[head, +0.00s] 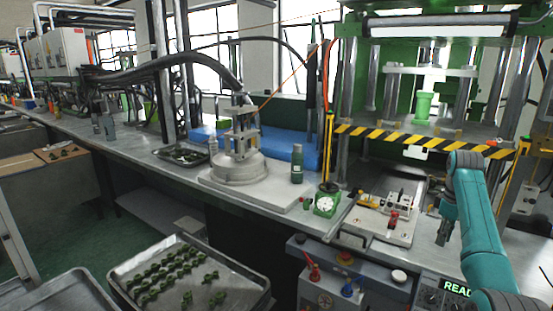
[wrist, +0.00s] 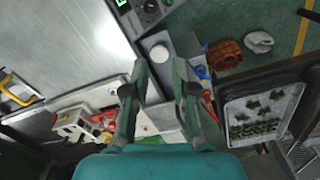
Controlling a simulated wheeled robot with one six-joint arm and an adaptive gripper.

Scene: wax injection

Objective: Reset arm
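My arm is teal and stands at the right of the head view, bent at the elbow. My gripper (head: 443,232) hangs over the right part of the metal bench (head: 460,262) and looks small and dark there. In the wrist view my gripper (wrist: 159,65) shows two fingers standing apart with nothing held between them. Control panel parts and a white round button (wrist: 160,52) show below, between the fingers.
A press with a yellow-black striped bar (head: 425,139) stands behind my arm. A tray (head: 128,268) of green wax pieces is at the front left.

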